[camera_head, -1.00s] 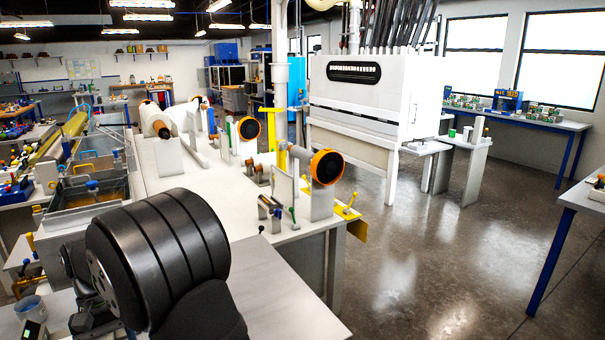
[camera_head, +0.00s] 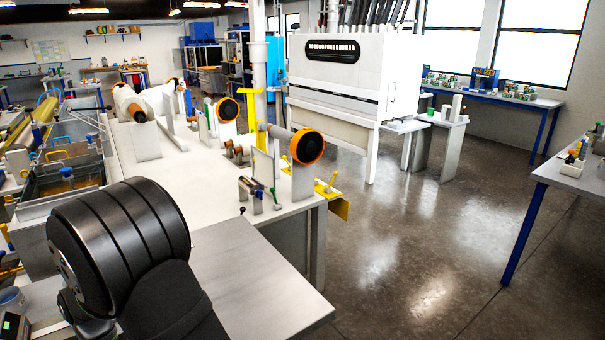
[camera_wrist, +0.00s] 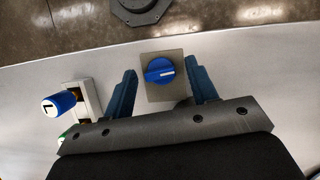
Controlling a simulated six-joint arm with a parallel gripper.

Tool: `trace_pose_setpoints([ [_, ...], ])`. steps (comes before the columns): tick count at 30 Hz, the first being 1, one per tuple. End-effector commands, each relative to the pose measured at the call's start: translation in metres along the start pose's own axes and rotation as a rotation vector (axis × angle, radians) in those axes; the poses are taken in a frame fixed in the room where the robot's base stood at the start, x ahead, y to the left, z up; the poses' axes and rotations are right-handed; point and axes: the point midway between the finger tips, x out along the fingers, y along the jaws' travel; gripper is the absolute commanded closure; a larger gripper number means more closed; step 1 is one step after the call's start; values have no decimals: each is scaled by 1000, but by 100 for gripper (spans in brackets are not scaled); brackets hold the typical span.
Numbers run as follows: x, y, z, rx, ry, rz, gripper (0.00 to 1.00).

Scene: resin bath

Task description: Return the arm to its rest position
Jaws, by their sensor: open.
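My gripper (camera_wrist: 163,84) shows in the wrist view with two blue fingers spread apart and nothing held between them. A blue rotary knob (camera_wrist: 160,70) with a white line sits on a square grey plate (camera_wrist: 176,94), seen between and just beyond the fingertips. How far the knob lies below the fingers I cannot tell. In the head view my dark arm link fills the lower left; my gripper is hidden or out of frame there.
A blue-capped part (camera_wrist: 62,104) on a pale block stands left of the fingers. In the head view, a long white bench (camera_head: 205,190) carries orange-ended rollers (camera_head: 307,147). A white cabinet machine (camera_head: 345,75) stands behind. Open floor (camera_head: 415,240) lies to the right.

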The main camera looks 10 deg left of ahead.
Motion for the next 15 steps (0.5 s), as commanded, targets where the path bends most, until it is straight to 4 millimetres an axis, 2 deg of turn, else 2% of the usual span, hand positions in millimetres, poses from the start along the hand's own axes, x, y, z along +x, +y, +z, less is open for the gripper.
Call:
trace_pose_setpoints([
  [8, -10, 0, 0, 0, 2, -1, 47],
  [15, -52, 0, -1, 0, 4, -1, 47],
])
